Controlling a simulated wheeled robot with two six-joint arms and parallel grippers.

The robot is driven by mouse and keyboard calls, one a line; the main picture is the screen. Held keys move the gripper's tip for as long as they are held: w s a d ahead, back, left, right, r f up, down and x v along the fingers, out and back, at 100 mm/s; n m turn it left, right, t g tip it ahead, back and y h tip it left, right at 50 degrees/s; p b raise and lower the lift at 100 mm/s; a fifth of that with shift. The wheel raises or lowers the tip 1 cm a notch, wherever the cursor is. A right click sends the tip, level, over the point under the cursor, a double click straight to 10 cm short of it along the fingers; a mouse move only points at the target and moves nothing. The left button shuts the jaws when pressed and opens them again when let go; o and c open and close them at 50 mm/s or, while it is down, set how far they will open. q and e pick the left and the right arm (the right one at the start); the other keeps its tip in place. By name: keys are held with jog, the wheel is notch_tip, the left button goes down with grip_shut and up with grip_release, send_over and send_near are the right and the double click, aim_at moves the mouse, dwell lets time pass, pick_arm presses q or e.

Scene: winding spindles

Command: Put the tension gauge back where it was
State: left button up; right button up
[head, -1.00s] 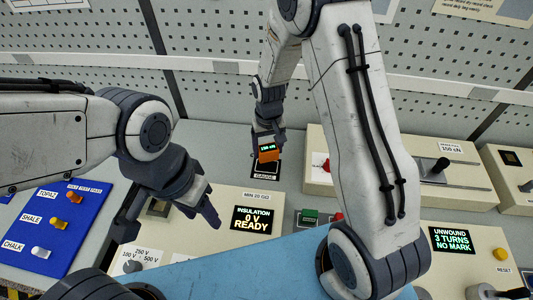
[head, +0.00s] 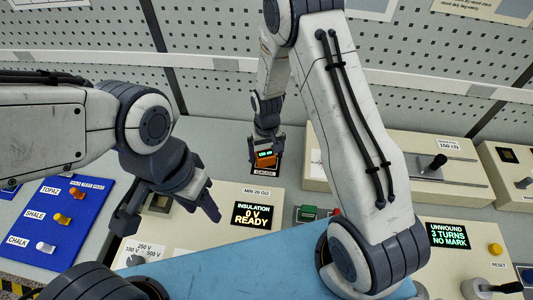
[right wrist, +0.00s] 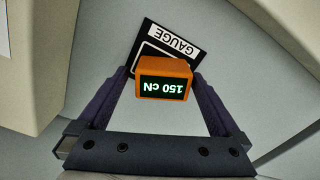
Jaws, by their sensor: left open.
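The tension gauge is a small orange box (head: 265,159) with a lit display; in the right wrist view the gauge (right wrist: 164,78) reads 150 cN. My right gripper (head: 266,148) is shut on it, with one finger on each side (right wrist: 163,80). The gauge is over the dark pad marked GAUGE (head: 264,172), covering part of it; the pad's label also shows in the right wrist view (right wrist: 173,40). The pad looks turned slightly relative to the gauge. I cannot tell whether the gauge touches the pad. My left gripper (head: 168,221) is open and empty above the insulation tester's left side.
The insulation tester (head: 213,205) stands in front, its display showing 0 V READY. A beige unit (head: 318,175) stands just right of the pad. Grey bench is clear left of the pad.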

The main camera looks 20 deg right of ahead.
aim_at(267, 154)
jog(key=shift+r, duration=0.4)
notch_tip(267, 154, up, 11)
jog(key=b, duration=0.3)
jog(key=s+a+r+n, duration=0.4)
jog(key=s+a+r, duration=0.4)
jog(key=s, duration=0.3)
pick_arm(q)
notch_tip(267, 154, down, 2)
jog(key=shift+f, duration=0.25)
pick_arm(e)
jog(key=s+r+n+y, duration=0.1)
jog(key=s+n, duration=0.2)
jog(key=s, duration=1)
jog(key=shift+s+a+r, duration=0.35)
jog(key=shift+s, duration=0.05)
pick_arm(q)
jog(key=shift+s, duration=0.1)
